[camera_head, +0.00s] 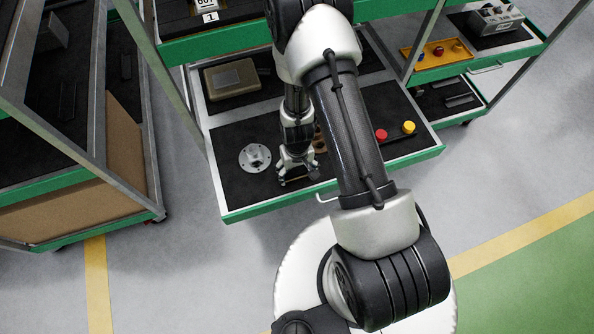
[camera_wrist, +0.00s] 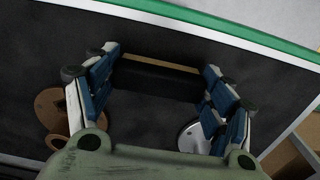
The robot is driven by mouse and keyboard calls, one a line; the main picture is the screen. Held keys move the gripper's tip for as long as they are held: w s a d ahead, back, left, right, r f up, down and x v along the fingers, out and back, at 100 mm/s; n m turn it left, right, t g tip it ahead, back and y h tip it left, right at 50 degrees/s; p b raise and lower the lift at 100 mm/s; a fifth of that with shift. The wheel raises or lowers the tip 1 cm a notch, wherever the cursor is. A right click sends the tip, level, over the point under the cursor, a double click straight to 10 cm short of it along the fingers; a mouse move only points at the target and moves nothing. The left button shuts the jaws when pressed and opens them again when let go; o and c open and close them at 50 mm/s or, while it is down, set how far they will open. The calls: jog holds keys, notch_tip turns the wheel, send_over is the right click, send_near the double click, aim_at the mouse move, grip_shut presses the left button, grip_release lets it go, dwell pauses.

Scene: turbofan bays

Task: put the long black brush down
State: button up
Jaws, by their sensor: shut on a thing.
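The long black brush (camera_wrist: 158,78) lies crosswise between the two blue-padded fingers of my gripper (camera_wrist: 163,70) in the wrist view. It is a dark bar with a tan strip along its far edge. My gripper is shut on it. In the head view my gripper (camera_head: 297,178) points down low over the dark mat of the pulled-out drawer (camera_head: 232,213), near its front edge. The brush cannot be made out clearly there. I cannot tell whether it touches the mat.
A silver flanged disc (camera_head: 255,157) lies left of my gripper. Brown round parts (camera_head: 319,142) lie just right of it, partly hidden by my arm. A red knob (camera_head: 381,135), a yellow knob (camera_head: 408,127) and an olive box (camera_head: 231,79) are further off. Another shelf cart (camera_head: 85,215) stands left.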

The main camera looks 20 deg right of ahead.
jog(key=o, duration=0.9)
jog(key=shift+f, duration=0.1)
jog(key=shift+o, duration=0.2)
notch_tip(320, 180, up, 12)
jog(key=p, duration=0.7)
notch_tip(320, 180, up, 25)
jog(key=t, duration=0.2)
send_over(297, 171)
jog(key=s+r+t, duration=0.2)
jog(key=s+r, duration=1.1)
jog(key=s, duration=0.2)
jog(key=shift+r+t, duration=0.3)
jog(key=shift+r, duration=0.1)
jog(key=shift+b, duration=0.3)
